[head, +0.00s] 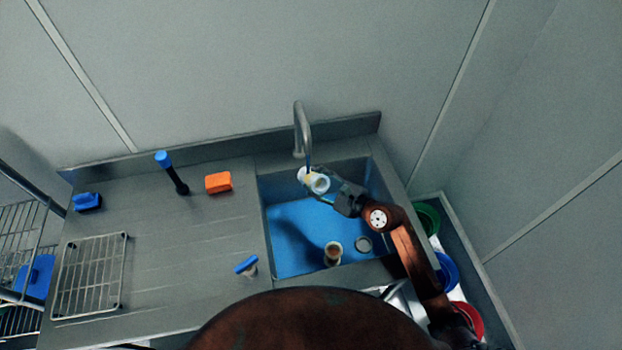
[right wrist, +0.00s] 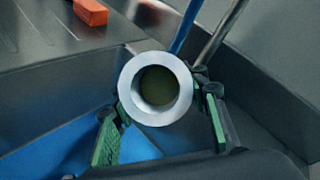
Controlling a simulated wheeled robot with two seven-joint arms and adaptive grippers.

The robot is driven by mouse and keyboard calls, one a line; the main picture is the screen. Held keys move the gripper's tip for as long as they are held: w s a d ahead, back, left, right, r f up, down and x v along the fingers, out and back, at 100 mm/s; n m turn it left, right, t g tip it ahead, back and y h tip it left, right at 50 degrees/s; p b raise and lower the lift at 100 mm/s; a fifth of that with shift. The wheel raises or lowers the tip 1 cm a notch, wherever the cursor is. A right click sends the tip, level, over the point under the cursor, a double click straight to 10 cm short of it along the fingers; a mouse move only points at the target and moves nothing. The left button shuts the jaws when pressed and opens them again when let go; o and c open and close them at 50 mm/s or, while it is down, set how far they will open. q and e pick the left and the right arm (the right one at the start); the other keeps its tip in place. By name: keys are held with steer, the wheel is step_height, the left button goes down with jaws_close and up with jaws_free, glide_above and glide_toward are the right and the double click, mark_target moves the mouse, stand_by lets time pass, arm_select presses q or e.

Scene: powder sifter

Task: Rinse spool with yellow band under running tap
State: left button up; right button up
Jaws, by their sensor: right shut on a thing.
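A white spool (head: 319,184) with a yellowish part at its left end is held over the sink (head: 262,222), just below the tap (head: 299,125). My right gripper (head: 328,188) is shut on this spool. In the right wrist view the spool's round white end (right wrist: 128,92) faces the camera, between the green-padded fingers of the gripper (right wrist: 160,115). The band is hidden there. The blue stream (right wrist: 186,28) shows behind the spool, beside the tap (right wrist: 220,35). My left gripper is not in view.
Another spool with a brownish top (head: 332,253) stands in the blue-bottomed sink near the drain (head: 363,243). An orange sponge (head: 218,182), a blue-topped brush (head: 172,170), a blue-handled item (head: 247,265) and a wire rack (head: 90,275) are on the counter. Coloured bins stand right.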

steer(key=shift+s+a+r+p, duration=0.1)
steer(key=shift+s+r+p, duration=0.35)
steer(key=shift+s+p, duration=0.25)
steer(key=s+a+r+p, duration=0.1)
steer(key=s+r+p, duration=0.1)
steer(key=s+p, duration=0.2)
steer(key=shift+s, duration=0.75)
steer(key=shift+r, duration=0.1)
steer(key=shift+d, duration=0.1)
